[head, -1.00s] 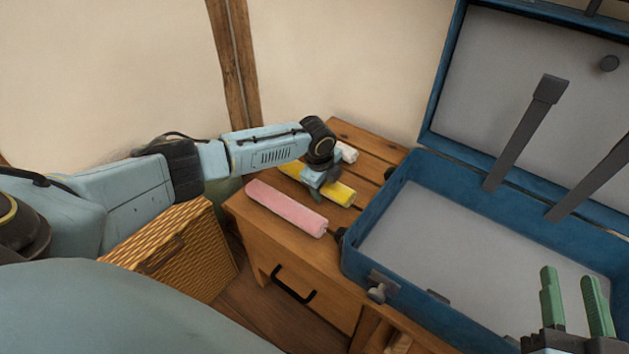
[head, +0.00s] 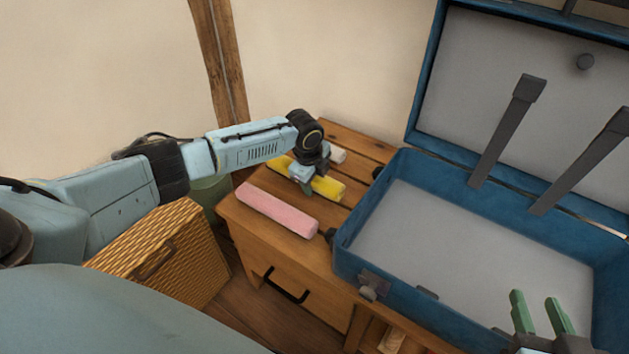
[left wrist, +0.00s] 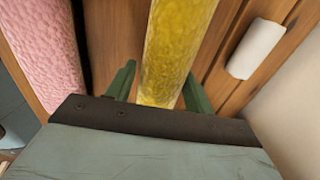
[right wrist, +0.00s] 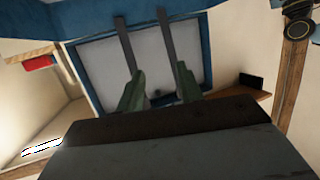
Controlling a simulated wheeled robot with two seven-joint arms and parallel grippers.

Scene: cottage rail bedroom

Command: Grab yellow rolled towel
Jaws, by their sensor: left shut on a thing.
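The yellow rolled towel (head: 327,187) lies on the wooden cabinet top, between a pink rolled towel (head: 277,209) and a small white roll (head: 338,154). My left gripper (head: 306,187) is down at the yellow towel's middle. In the left wrist view the yellow towel (left wrist: 175,50) runs between the green fingers of my left gripper (left wrist: 158,88), which is shut on it. The towel still appears to rest on the cabinet. My right gripper (head: 540,312) is open and empty above the front right of the suitcase; its spread fingers also show in the right wrist view (right wrist: 160,92).
An open blue suitcase (head: 352,272) stands right of the towels, its grey interior empty and its lid raised. The wooden cabinet (head: 285,255) has a black-handled drawer. A wicker basket (head: 190,255) stands to its left. A wall is close behind.

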